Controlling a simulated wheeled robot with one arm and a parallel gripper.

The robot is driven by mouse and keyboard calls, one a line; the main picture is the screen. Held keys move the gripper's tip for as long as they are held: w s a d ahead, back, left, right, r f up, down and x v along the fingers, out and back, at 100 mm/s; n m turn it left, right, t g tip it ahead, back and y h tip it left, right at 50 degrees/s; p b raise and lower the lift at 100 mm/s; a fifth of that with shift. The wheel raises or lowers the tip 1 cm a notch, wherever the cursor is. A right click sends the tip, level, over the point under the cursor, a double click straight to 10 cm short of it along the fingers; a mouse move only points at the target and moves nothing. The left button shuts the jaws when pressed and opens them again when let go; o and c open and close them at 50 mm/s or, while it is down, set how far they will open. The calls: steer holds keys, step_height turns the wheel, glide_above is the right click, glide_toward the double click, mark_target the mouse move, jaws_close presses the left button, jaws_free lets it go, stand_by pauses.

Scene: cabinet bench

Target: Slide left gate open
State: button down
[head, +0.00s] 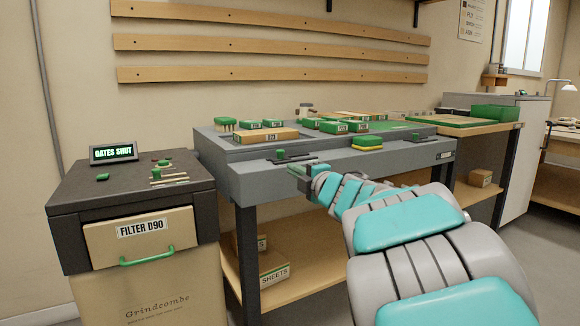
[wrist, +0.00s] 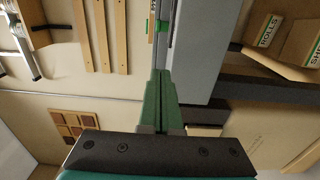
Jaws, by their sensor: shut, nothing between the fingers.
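Two dark sliders with green knobs sit along the front of the grey bench. The left slider's green knob (head: 280,153) stands near the left end of its dark bar, close to the bench's left corner. The right slider's green knob (head: 414,137) is farther along. My gripper (head: 298,171) is just in front of the bench edge, slightly right of and below the left knob, apart from it. In the wrist view my gripper (wrist: 159,72) is shut and empty, its green fingers together. A green knob (wrist: 163,26) shows beyond the fingertips. A small display (head: 113,152) reads "GATES SHUT".
A dark-topped cabinet (head: 75,200) with green controls and a "FILTER D90" drawer (head: 142,236) stands left of the grey bench (head: 240,182). Green-topped brushes and blocks (head: 330,127) lie on the bench. Boxes (head: 274,273) sit on the shelf below.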

mark_target(308, 161)
steer(key=x, duration=0.8)
steer(key=shift+w+a+r, duration=0.1)
steer(key=shift+w+a, duration=0.05)
steer(key=shift+w, duration=0.1)
steer(key=shift+w+p, duration=0.35)
steer(key=shift+w, duration=0.7)
steer(key=shift+w+d, duration=0.3)
steer(key=shift+w, duration=0.4)
steer(key=shift+w+d, duration=0.15)
steer(key=shift+w, duration=0.3)
steer(key=w+d+p, duration=0.1)
steer(key=d, duration=0.1)
steer(key=w+d+p, duration=0.1)
steer(key=d+p, duration=0.1)
steer(key=w+d+p, duration=0.2)
steer(key=d, duration=0.1)
steer(key=shift+d, duration=0.1)
steer(key=shift+w+d, duration=0.1)
